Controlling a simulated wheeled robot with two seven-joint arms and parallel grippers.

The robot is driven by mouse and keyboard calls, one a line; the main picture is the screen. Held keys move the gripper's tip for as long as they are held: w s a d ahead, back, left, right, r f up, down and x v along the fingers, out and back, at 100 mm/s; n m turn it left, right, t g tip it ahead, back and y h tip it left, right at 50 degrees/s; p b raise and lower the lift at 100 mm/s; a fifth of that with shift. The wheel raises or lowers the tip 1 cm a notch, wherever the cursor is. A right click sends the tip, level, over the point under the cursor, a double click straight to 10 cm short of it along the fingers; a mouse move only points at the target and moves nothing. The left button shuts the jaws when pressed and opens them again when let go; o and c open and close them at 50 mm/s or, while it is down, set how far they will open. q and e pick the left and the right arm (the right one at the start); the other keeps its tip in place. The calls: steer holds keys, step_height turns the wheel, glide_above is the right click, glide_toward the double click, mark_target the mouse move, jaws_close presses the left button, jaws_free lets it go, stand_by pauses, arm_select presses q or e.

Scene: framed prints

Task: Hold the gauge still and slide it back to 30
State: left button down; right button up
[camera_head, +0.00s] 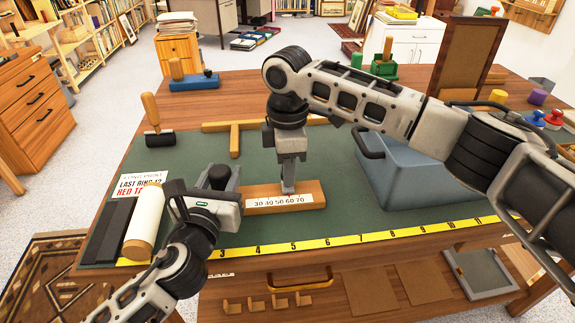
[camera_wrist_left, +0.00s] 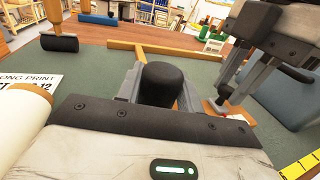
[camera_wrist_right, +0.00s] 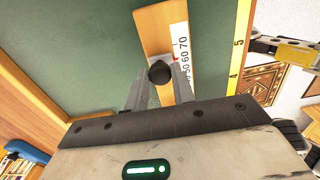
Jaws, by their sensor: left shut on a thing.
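The gauge (camera_head: 314,194) is a wooden bar on the green mat, with a white scale (camera_head: 279,201) printed 30 to 70. It also shows in the right wrist view (camera_wrist_right: 152,27). My left gripper (camera_head: 222,184) is shut on a black knob (camera_wrist_left: 161,84) at the gauge's left end. My right gripper (camera_head: 288,188) points down over the bar, its fingers on either side of a small black knob (camera_wrist_right: 160,72). Whether they press on it is unclear. A small red mark (camera_wrist_right: 176,58) shows beside the scale near 60. The bar's left part is mostly hidden in the head view.
A yellow tape rule (camera_head: 330,241) runs along the table front. A white roll (camera_head: 146,216) and a printed card (camera_head: 140,184) lie at the left. A wooden T-square (camera_head: 235,141) lies behind, and a blue-grey tray (camera_head: 425,180) stands right of the gauge.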

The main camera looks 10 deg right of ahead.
mark_target(255, 191)
arm_select(q)
steer(key=shift+r, duration=0.1)
arm_select(e)
jaws_close()
steer(key=a, duration=0.6)
arm_select(q)
steer(key=shift+d, duration=0.1)
arm_select(e)
steer(key=shift+a, duration=0.35)
steer(key=o, duration=0.9)
jaws_free()
steer(key=shift+d+r, duration=0.1)
